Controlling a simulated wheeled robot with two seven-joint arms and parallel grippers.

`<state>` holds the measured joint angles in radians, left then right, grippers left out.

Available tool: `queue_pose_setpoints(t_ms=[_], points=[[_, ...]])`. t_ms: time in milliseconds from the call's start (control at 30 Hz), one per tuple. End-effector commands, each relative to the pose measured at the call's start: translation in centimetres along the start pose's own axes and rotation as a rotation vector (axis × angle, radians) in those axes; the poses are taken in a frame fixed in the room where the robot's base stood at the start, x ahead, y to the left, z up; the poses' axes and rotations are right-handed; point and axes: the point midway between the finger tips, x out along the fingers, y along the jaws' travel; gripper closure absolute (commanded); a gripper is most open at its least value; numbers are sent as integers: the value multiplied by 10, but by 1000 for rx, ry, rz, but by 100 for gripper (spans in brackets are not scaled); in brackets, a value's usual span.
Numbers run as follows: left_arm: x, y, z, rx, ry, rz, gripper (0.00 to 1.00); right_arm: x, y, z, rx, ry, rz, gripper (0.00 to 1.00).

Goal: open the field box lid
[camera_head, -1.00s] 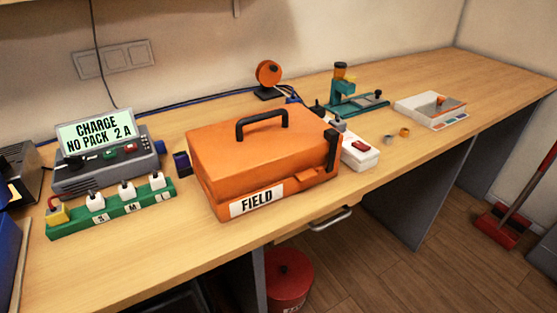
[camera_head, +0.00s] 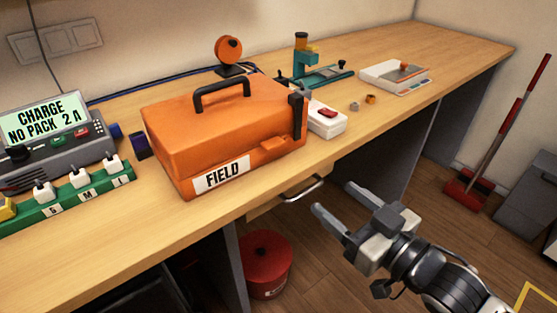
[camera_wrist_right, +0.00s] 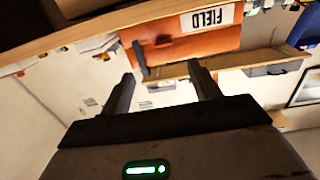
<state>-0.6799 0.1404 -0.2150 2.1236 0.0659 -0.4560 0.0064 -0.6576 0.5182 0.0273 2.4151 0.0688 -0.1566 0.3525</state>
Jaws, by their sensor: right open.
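The orange field box (camera_head: 215,130) sits on the workbench with its lid down. It has a black handle (camera_head: 222,90) on top, a white FIELD label (camera_head: 222,174) on the front and a dark latch (camera_head: 298,116) at its right end. My right gripper (camera_head: 334,202) is open and empty, in front of the bench edge, below and to the right of the box, touching nothing. In the right wrist view the box (camera_wrist_right: 180,48) shows beyond the open fingers (camera_wrist_right: 163,90). My left gripper is out of view.
A charger (camera_head: 50,140) and a green block with white-topped plugs (camera_head: 80,188) stand left of the box. A white device with a red switch (camera_head: 327,118) stands close on its right. A drawer handle (camera_head: 302,188) juts below the bench edge. A red bin (camera_head: 266,265) stands beneath.

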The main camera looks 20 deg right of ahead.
Motion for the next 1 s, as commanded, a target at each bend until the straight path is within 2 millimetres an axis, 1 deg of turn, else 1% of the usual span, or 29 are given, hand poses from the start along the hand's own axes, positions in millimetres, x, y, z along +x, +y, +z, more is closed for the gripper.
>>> queue_pose_setpoints(t_ms=[33, 100, 167, 267, 467, 800, 900, 1000], points=[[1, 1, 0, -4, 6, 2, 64, 1, -1, -8, -4, 27, -15, 38], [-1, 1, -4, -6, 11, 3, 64, 4, -2, -14, 0, 39, -20, 38], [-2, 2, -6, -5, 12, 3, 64, 9, -1, -14, 1, 39, -18, 38], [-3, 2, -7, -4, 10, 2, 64, 23, -1, -16, -1, 40, -18, 38], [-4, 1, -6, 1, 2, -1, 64, 60, -2, -17, 0, 39, -17, 38], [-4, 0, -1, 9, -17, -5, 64, 127, -3, -18, 0, 35, -17, 38], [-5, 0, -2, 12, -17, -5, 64, 142, -4, -17, -1, 33, -17, 38], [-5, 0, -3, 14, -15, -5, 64, 151, -4, -17, 0, 32, -17, 38]])
